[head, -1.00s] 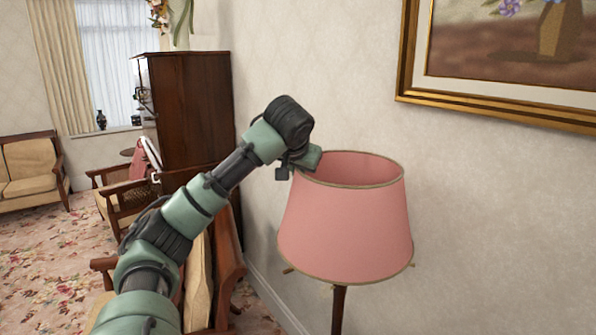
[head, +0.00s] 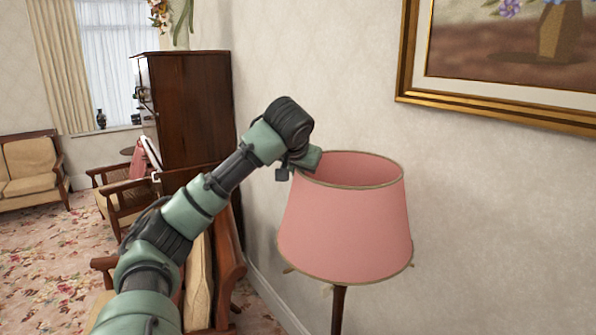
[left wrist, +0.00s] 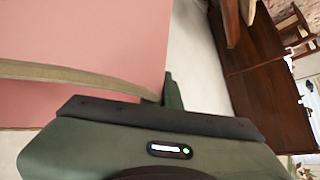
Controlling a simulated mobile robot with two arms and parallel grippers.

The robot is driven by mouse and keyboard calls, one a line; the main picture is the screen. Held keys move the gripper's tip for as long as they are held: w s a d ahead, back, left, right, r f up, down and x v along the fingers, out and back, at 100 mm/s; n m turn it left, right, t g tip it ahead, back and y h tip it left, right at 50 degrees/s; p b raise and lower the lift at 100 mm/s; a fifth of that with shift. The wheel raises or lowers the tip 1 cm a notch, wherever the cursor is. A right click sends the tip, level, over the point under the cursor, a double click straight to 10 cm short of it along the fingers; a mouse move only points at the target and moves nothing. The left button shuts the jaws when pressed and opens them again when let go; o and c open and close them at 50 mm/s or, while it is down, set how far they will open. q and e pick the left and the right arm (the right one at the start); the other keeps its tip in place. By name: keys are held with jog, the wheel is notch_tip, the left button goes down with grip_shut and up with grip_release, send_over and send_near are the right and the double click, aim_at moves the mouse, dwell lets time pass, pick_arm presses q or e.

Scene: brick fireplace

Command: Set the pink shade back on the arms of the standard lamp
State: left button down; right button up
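The pink shade (head: 345,225) is upright over the standard lamp (head: 338,312), with its narrower open end up. Lamp arm tips (head: 289,269) show at its lower rim on the left, and one shows at the right. I cannot tell whether the rim rests on them. My left gripper (head: 308,162) is at the shade's top rim on the left, shut on it; the fingertips are mostly hidden in the head view. In the left wrist view the shade (left wrist: 95,35) and its tan rim run up to the gripper, and one dark finger (left wrist: 172,90) shows beside it. My right gripper is out of view.
The papered wall with a gilt-framed painting (head: 408,60) is close behind the lamp. A wooden armchair (head: 225,265) stands left of the lamp, under my arm. A dark cabinet (head: 190,110) stands farther back. Flowered carpet (head: 50,260) is open at the left.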

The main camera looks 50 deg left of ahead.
pick_arm(q)
jog(key=shift+f+b, duration=0.65)
jog(key=shift+f, duration=0.2)
dwell(0.6)
jog(key=shift+p, duration=0.4)
dwell(1.3)
jog(key=shift+f, duration=0.3)
dwell(0.5)
jog(key=c, duration=1.6)
grip_release()
jog(key=b+v, duration=0.1)
jog(key=v, duration=0.7)
